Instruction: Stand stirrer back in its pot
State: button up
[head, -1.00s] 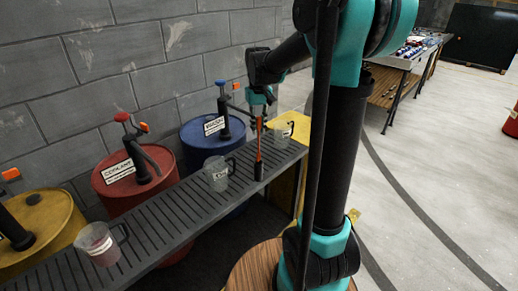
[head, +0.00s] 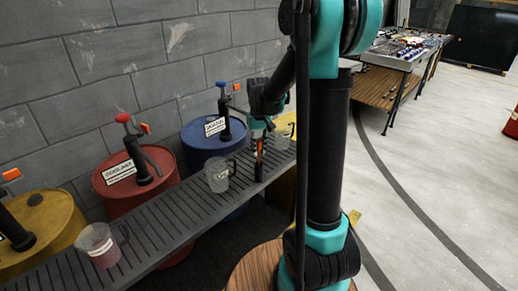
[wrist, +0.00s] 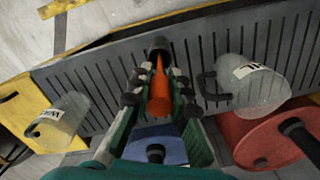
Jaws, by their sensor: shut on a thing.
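The orange stirrer (wrist: 159,94) lies between the fingers of my gripper (wrist: 157,86), which is shut on it. In the head view the stirrer (head: 259,148) is roughly upright below my gripper (head: 258,132). The small dark pot (head: 260,172) stands on the slatted bench right under it. In the wrist view the stirrer's narrow end reaches the mouth of the pot (wrist: 158,43). I cannot tell how deep inside the pot that end is.
A clear jug (head: 217,177) stands left of the pot on the bench (head: 160,220), and another (head: 283,136) stands beyond it on the right. A jug with pinkish contents (head: 98,246) is at near left. Blue (head: 205,145), red (head: 140,182) and yellow (head: 40,232) drums line the wall.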

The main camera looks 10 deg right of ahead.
jog(key=shift+f, duration=0.15)
jog(key=o, duration=0.8)
jog(key=shift+o, duration=0.2)
notch_tip(320, 180, up, 12)
jog(key=shift+r, duration=0.1)
jog(key=s+d+f+m+t, duration=0.1)
jog(key=s+d+f+t, duration=0.1)
jog(key=s+f, duration=0.6)
jog(key=s+d+f+t, duration=0.2)
jog(key=s+f, duration=0.6)
jog(key=s, duration=0.6)
jog(key=shift+m, duration=0.4)
